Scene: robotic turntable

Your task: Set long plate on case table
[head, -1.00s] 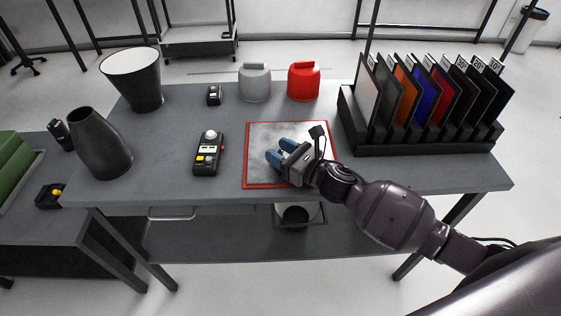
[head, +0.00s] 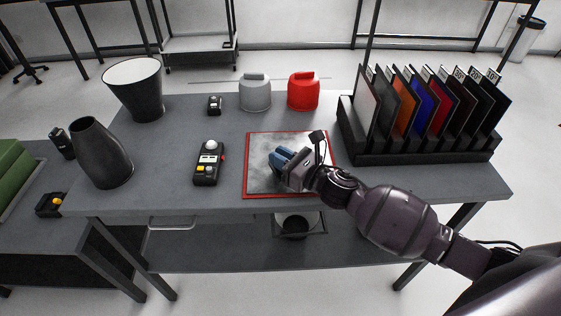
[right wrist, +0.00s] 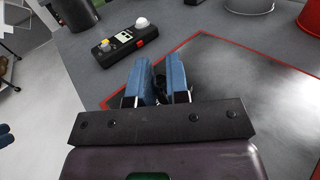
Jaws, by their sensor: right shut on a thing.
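My right gripper (head: 280,162) is over the left-middle part of a red-edged grey square (head: 262,142) on the grey table (head: 160,197). In the right wrist view its two blue fingers (right wrist: 157,78) are close together, shut on a small dark thing between them. That thing is mostly hidden, and I cannot tell whether it is the long plate. A pair of blue tips (right wrist: 4,134) at the left edge of the right wrist view looks like my left gripper. Its jaws cannot be made out. I cannot tell which table is the case table.
A control box (head: 208,164) with buttons lies left of the square. A rack (head: 420,153) of coloured panels stands at the right. A red canister (head: 303,92) and a grey canister (head: 255,93) stand behind. Two dark vessels are at the left. A green case (head: 12,170) is on the left table.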

